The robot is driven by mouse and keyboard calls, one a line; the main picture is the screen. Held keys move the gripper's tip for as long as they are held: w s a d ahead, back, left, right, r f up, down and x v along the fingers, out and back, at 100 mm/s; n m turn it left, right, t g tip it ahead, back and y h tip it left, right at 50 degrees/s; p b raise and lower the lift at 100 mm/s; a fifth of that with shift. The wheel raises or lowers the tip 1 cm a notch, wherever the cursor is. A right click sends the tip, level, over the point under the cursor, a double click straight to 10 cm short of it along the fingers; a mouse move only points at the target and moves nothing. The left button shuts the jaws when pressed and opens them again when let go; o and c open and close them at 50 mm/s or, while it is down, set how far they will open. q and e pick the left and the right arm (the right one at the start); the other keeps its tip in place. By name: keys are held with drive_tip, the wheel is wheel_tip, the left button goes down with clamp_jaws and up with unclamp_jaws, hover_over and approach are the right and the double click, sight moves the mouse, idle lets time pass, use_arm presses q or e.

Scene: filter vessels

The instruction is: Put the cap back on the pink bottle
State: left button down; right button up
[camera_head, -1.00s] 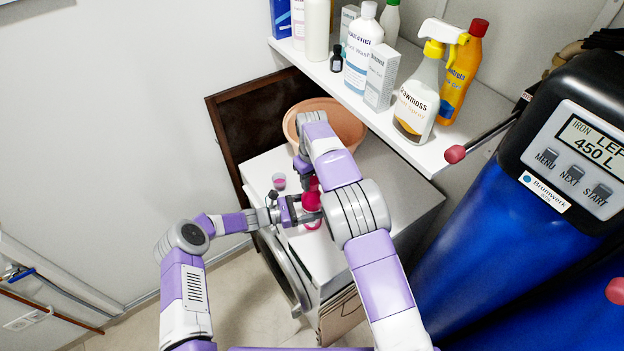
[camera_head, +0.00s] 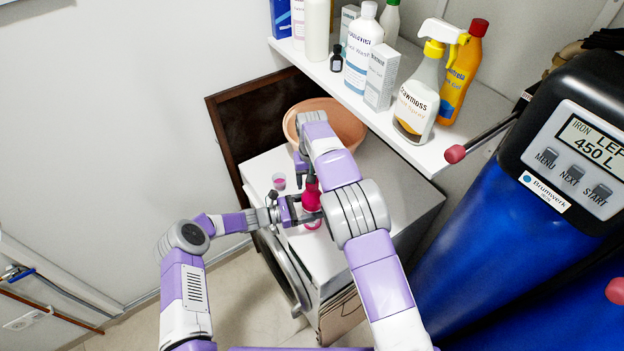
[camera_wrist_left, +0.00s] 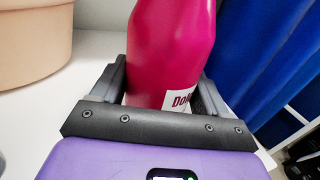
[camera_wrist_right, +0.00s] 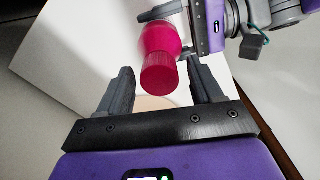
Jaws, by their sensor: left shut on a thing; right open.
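The pink bottle (camera_head: 312,199) stands on the white machine top. In the left wrist view its label and body (camera_wrist_left: 170,50) show between the fingers. My left gripper (camera_head: 298,211) is shut on the bottle's body from the side. The ribbed pink cap (camera_wrist_right: 160,73) shows at the bottle's top end in the right wrist view, in line with the bottle. I cannot tell how tightly it sits. My right gripper (camera_wrist_right: 160,80) is open, with its fingers on either side of the cap and visible gaps. In the head view my right arm partly hides the cap.
A peach basin (camera_head: 345,123) stands behind. A shelf (camera_head: 430,152) with several bottles and boxes runs above at right. A blue tank (camera_head: 450,265) stands at the right.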

drive_tip(key=shift+r, duration=2.25)
drive_tip(key=shift+c, duration=0.4)
wheel_tip(320, 180, up, 4)
drive_tip(key=n, duration=0.5)
drive_tip(key=shift+f, duration=0.25)
drive_tip(key=shift+f, duration=0.15)
wheel_tip(320, 180, down, 8)
drive_tip(key=shift+r, duration=0.1)
